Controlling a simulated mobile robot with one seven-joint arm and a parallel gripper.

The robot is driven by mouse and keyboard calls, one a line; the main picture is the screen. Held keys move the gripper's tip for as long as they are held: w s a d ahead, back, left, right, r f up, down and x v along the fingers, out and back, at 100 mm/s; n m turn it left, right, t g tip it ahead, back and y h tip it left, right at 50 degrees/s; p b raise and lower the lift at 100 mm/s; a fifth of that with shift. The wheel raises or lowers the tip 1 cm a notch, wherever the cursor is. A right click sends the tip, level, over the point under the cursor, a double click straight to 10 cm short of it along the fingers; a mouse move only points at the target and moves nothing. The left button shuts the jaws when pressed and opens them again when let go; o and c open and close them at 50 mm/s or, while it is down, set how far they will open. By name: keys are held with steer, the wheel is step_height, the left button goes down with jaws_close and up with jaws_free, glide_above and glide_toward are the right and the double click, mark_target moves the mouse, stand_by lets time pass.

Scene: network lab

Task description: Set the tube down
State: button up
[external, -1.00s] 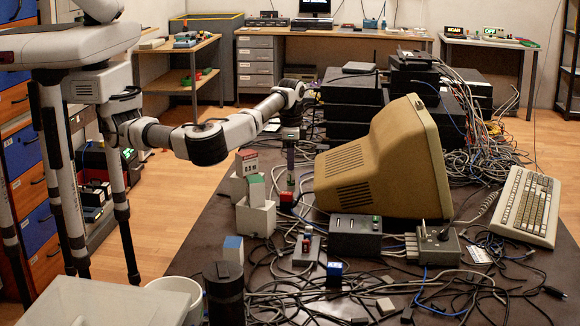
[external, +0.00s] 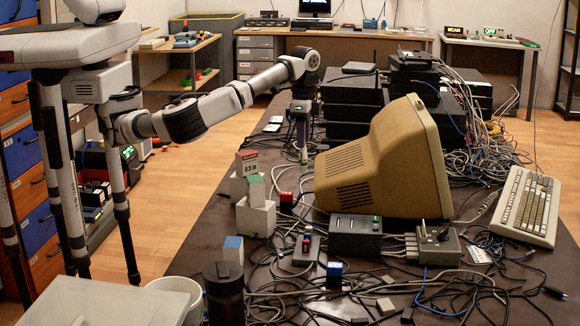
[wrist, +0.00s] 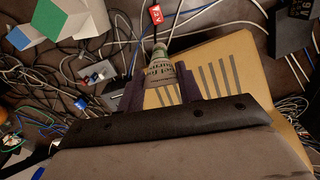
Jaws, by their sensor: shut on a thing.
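My gripper (external: 302,116) is shut on a slim tube and holds it upright over the far part of the dark table (external: 210,222), left of the black equipment stack. The tube (external: 303,148) hangs below the fingers, with a pale greenish lower end. I cannot tell whether that end touches the table or cables. In the wrist view, the tube (wrist: 161,68) has a printed pale label and lies between the two dark fingers; part of it is hidden by the gripper body.
A beige monitor (external: 385,160) stands right of the gripper, with black stacked boxes (external: 350,105) behind it. White blocks (external: 256,216) and a red cube (external: 287,199) stand nearer. Cables spread around them. The left table strip is largely clear.

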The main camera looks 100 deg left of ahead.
steer(key=s+d+r+m+p, duration=0.1)
steer(key=d+r+m, duration=0.2)
steer(key=d, duration=0.9)
steer(key=s+d+r+m+p, duration=0.1)
steer(key=d+r+m, duration=0.1)
steer(key=d, duration=0.9)
steer(key=s+d+r+m+p, duration=0.1)
steer(key=d+r+m, duration=0.2)
steer(key=d, duration=0.9)
step_height(320, 180, down, 20)
steer(key=p, duration=0.2)
steer(key=shift+w+f, duration=0.1)
steer(key=shift+f, duration=0.05)
steer(key=shift+f, duration=0.15)
steer(key=o, duration=1.2)
